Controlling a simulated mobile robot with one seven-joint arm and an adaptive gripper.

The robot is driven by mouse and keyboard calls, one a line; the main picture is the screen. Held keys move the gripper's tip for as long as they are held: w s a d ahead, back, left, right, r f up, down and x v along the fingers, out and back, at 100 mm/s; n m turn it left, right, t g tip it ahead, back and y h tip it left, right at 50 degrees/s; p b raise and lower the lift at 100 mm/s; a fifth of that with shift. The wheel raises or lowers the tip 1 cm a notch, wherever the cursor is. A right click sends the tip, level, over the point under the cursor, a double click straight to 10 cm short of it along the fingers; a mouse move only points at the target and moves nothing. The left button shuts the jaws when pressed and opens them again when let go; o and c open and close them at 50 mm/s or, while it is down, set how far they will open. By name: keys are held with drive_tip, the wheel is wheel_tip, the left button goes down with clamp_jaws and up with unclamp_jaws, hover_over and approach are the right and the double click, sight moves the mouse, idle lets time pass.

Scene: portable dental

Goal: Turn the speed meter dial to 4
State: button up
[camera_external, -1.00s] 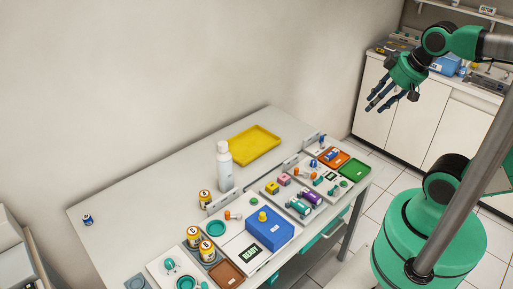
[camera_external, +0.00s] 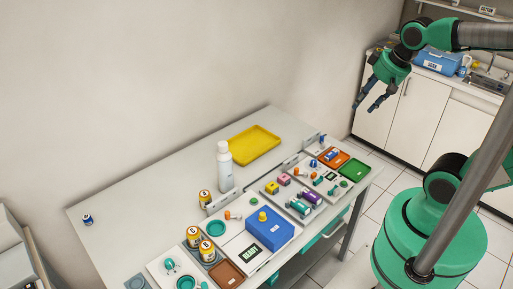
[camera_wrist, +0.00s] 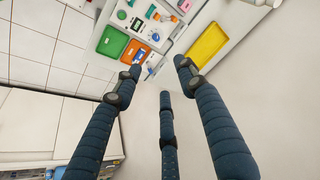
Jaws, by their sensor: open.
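Several small teal and orange knobs sit on white panels on the table, and I cannot tell which is the speed meter dial. One teal knob (camera_external: 170,264) is on the near-left panel. Another small teal knob (camera_external: 318,181) is on the far-right panel beside a dark display (camera_external: 332,176). A teal round part (camera_external: 217,228) is on the middle panel. Numbers on the knobs are too small to read. My gripper (camera_external: 367,106) is open and empty, fingers pointing down, up and right of the table's far end. In the wrist view its fingers (camera_wrist: 158,80) are spread with nothing between them.
A yellow tray (camera_external: 254,145), white bottle (camera_external: 224,167), blue box (camera_external: 269,229), and orange (camera_external: 334,159) and green (camera_external: 354,169) trays stand on the table (camera_external: 150,190). Several yellow cans stand at the near side. A cabinet (camera_external: 420,122) is behind my arm.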

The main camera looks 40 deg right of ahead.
drive_tip(key=w+d+f+m+g+p, duration=0.1)
drive_tip(key=w+d+f+m+g, duration=0.15)
drive_tip(key=w+f+m, duration=0.65)
drive_tip(key=m+g, duration=0.2)
drive_tip(key=m, duration=0.2)
hover_over(314, 161)
wheel_tip(314, 161, down, 16)
drive_tip(key=shift+w+r+p, duration=0.1)
drive_tip(key=shift+p, duration=0.35)
wheel_tip(314, 161, down, 14)
drive_tip(key=b, duration=0.3)
drive_tip(key=shift+r, duration=0.1)
clamp_jaws()
